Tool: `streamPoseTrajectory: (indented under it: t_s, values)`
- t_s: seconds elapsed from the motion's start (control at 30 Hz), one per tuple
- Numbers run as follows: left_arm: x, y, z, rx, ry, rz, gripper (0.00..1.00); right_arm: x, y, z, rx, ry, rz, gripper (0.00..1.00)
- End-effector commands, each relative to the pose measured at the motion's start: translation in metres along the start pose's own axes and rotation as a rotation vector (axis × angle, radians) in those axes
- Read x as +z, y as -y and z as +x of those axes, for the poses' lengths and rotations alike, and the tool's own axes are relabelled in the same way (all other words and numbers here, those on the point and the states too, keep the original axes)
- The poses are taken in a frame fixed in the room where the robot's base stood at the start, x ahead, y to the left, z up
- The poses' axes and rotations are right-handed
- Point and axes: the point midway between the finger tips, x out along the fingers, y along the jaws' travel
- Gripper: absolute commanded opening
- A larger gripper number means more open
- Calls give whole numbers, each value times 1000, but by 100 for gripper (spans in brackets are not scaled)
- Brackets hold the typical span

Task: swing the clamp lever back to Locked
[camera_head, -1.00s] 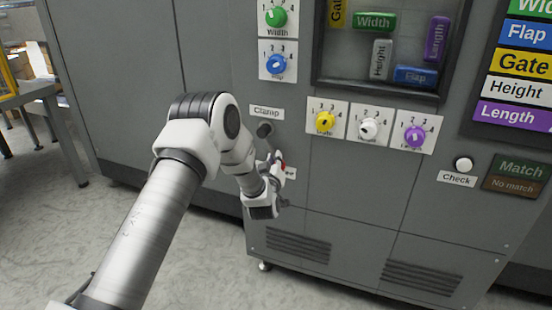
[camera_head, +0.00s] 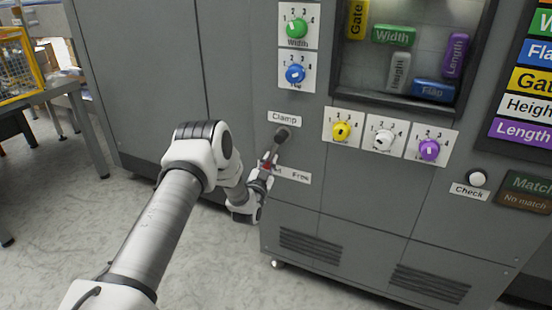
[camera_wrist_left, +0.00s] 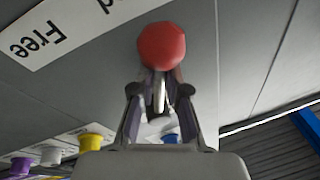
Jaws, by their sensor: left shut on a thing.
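The clamp lever (camera_head: 276,148) hangs from a dark pivot on the grey machine front, under the Clamp label (camera_head: 284,118). It points down and slightly left. Its red ball knob (camera_wrist_left: 161,46) shows large in the left wrist view. My left gripper (camera_head: 265,172) is at the lever's lower end. In the left wrist view its fingers (camera_wrist_left: 160,92) are shut on the lever's shaft beside the knob. A white label strip reads Free (camera_head: 300,177) to the right of the lever; my gripper covers most of its left part. My right gripper is not in view.
Yellow (camera_head: 341,131), white (camera_head: 383,140) and purple (camera_head: 429,150) dials sit right of the lever. A white Check button (camera_head: 477,178) is further right. A table with a yellow cage (camera_head: 18,65) stands at the far left. The floor before the machine is clear.

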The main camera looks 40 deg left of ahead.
Motion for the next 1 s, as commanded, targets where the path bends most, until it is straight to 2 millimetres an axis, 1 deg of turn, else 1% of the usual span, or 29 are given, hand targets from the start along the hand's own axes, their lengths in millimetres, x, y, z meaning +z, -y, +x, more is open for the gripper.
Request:
streamPoseTrajectory:
  t_s: [0.03, 0.33, 0.53, 0.9, 0.93, 0.97, 1.0]
  values:
    - [5, 3, -3, 12, 12, 36, 0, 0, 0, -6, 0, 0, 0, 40]
    - [6, 16, -1, 30, -18, 179, 0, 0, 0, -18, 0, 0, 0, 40]
    - [7, 19, 0, 33, -24, 213, 0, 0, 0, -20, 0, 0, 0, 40]
    - [8, 20, 0, 32, -24, 217, 0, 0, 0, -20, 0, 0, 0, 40]
    - [8, 20, 0, 32, -24, 217, 17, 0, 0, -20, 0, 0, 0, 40]
    - [8, 20, 0, 32, -24, 217, 28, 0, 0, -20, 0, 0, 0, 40]
    - [7, 20, 0, 31, -25, 216, 42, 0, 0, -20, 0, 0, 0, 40]
